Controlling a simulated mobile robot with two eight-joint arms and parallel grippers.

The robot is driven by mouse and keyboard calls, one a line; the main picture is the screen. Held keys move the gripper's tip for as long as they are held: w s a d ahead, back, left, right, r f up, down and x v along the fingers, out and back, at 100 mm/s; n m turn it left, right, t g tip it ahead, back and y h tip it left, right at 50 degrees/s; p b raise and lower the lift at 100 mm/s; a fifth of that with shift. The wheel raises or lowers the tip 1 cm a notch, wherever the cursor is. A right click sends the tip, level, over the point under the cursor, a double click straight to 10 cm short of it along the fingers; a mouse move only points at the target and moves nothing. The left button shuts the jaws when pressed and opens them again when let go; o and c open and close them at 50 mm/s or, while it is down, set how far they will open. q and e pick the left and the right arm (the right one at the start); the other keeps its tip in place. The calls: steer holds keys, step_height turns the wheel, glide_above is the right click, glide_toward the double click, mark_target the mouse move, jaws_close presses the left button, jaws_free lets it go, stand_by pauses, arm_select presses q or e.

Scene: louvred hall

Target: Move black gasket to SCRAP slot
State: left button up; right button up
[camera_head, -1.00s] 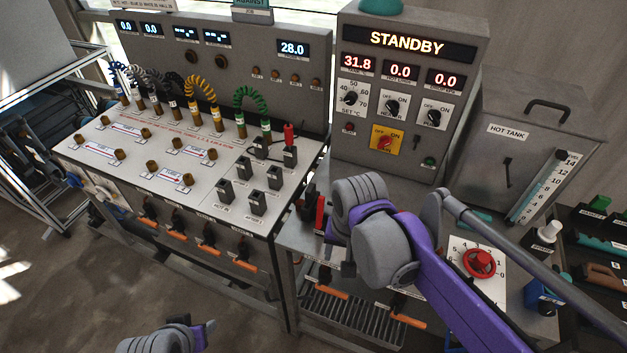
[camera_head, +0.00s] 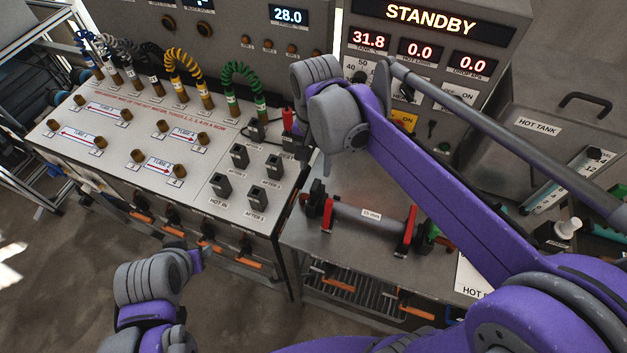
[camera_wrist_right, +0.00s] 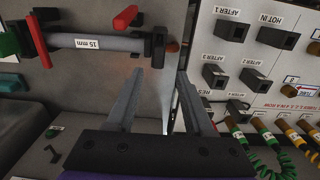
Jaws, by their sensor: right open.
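I cannot make out a black gasket or a SCRAP label in either view. My right gripper (camera_wrist_right: 160,74) is open and empty in the wrist view. Its fingers point at the bench between the 15 mm pipe piece (camera_wrist_right: 95,42) and the socket panel. In the head view the right wrist covers much of the gripper, near the panel's right edge. The pipe piece (camera_head: 365,221) lies on the metal bench between red clamps (camera_head: 407,232), with dark fittings at its end. My left arm shows at the lower left; its jaws are not clear.
The white panel (camera_head: 120,155) holds brass stubs, black sockets (camera_head: 239,157) and coiled hoses (camera_head: 242,80). A STANDBY control box (camera_head: 425,45) and a hot tank (camera_head: 535,115) stand behind my right arm. Bare bench (camera_head: 345,180) shows beside the pipe piece.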

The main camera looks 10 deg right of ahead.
mark_target(316, 185)
steer(key=shift+s+f+b, duration=0.2)
steer(key=shift+s+f, duration=0.05)
steer(key=shift+f, duration=0.2)
steer(key=shift+s+f+b, duration=0.15)
steer(key=shift+s+f, duration=0.05)
steer(key=shift+f, duration=0.25)
step_height(316, 185, down, 7)
steer(key=b, duration=0.3)
steer(key=shift+w+r, duration=0.1)
steer(key=shift+w+f+b, duration=0.1)
steer(key=shift+f+b, duration=0.35)
arm_select(q)
steer(key=s+f, duration=0.3)
steer(key=f, duration=0.4)
steer(key=shift+s+g, duration=0.3)
arm_select(e)
jaws_close()
